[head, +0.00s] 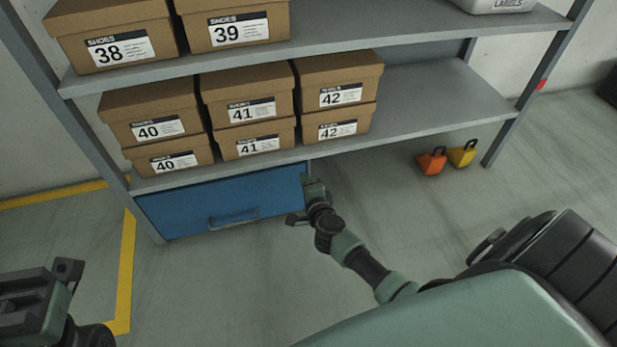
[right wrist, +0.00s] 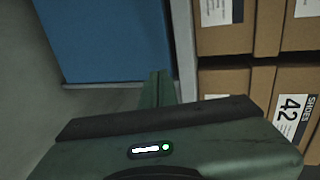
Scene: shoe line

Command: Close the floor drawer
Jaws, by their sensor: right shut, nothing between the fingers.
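The blue floor drawer (head: 180,207) sits under the bottom shelf in the head view, with a grey bar handle (head: 233,218) on its front. Its front looks about in line with the shelf edge. My right gripper (head: 308,186) is shut and empty at the drawer's right end; I cannot tell whether it touches. The right wrist view shows the blue drawer front (right wrist: 105,40) beside the shut fingers (right wrist: 159,88). My left gripper (head: 62,275) is at the lower left, far from the drawer; its fingertips are not clear.
Shoe boxes (head: 250,100) stand on the grey shelf (head: 430,105) above the drawer. An orange weight (head: 432,161) and a yellow weight (head: 462,153) stand on the floor at the right. A yellow floor line (head: 127,270) runs at the left. The floor before the drawer is clear.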

